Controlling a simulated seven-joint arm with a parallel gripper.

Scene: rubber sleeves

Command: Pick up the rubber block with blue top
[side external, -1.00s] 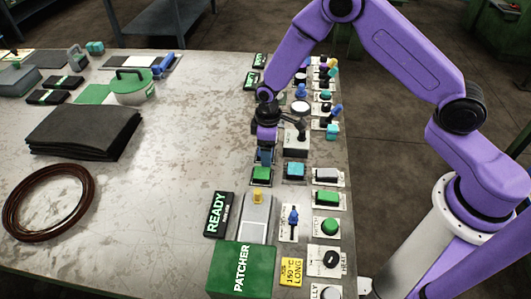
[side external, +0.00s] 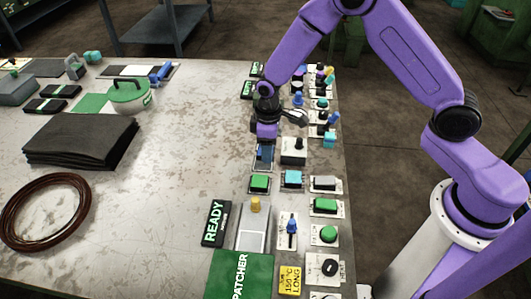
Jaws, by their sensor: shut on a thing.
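My gripper (side external: 264,151) points down over the right part of the table. It is shut on a small block with blue on it (side external: 262,156), which I take to be the rubber block with blue top. The fingers hide much of the block, and I cannot tell whether it touches the table. Just in front of it is a green-topped block (side external: 259,183). A light-blue-topped block (side external: 293,178) sits to the right of that one.
Several buttons and switches line the table's right edge. A black READY sign (side external: 213,223) and a green PATCHER box (side external: 238,276) are in front. The table's middle is clear; folded black sheets (side external: 80,140) lie left.

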